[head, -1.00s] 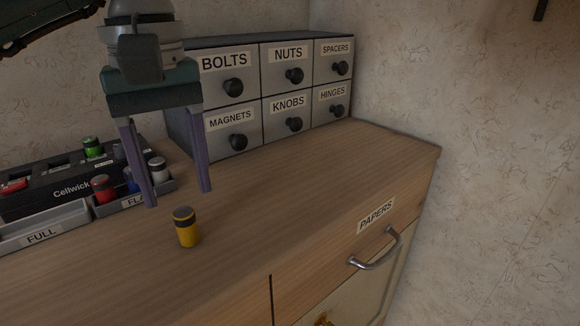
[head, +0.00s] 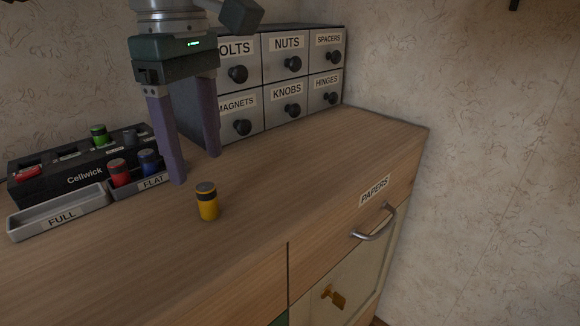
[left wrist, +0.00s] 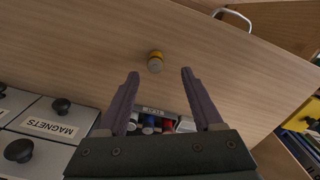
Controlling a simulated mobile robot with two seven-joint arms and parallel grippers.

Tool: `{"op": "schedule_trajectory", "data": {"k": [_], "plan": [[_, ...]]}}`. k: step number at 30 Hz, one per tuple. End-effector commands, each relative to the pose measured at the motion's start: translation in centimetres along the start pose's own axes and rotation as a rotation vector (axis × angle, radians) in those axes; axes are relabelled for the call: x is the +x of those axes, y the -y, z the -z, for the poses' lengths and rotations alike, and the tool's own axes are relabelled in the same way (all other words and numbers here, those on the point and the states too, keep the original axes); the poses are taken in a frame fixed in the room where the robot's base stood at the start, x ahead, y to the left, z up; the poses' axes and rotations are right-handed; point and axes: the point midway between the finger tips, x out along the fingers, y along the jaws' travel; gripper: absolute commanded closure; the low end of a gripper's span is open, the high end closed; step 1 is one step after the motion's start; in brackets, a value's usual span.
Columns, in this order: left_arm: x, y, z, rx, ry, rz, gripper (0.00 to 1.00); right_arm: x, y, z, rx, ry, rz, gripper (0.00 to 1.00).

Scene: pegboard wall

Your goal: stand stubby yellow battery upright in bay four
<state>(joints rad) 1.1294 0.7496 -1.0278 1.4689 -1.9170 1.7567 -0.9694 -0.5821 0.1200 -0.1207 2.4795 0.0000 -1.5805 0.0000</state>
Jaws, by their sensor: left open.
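The stubby yellow battery (head: 207,201) with a dark top stands upright on the wooden bench top, in front of the trays. It also shows in the left wrist view (left wrist: 155,62), beyond and between the fingertips. My left gripper (head: 198,170) is open and empty, pointing down behind the battery and apart from it. The black Cellwick holder (head: 84,177) is at the left, with a green battery (head: 99,134) and a red one (head: 28,173) in it. I cannot read its bay numbers. My right gripper is not in view.
The FLAT tray (head: 155,183) holds red and blue batteries beside my gripper. The FULL tray (head: 60,216) looks empty. A labelled drawer cabinet (head: 286,66) stands behind. The bench is clear to the right, above the PAPERS drawer (head: 374,191).

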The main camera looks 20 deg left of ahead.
Motion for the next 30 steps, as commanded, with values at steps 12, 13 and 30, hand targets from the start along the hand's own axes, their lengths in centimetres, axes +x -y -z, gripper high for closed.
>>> {"op": "schedule_trajectory", "data": {"k": [12, 13, 30], "plan": [[5.3, -0.7, 0.2, 0.002, 0.000, 0.003, 0.33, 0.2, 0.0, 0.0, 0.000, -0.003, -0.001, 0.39], [5.6, -0.7, 0.2, 0.003, 0.000, 0.002, 0.33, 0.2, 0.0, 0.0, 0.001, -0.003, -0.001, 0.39], [6.0, -0.7, 0.2, 0.003, 0.000, 0.000, 0.64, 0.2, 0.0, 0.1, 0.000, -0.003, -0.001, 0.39]]}}
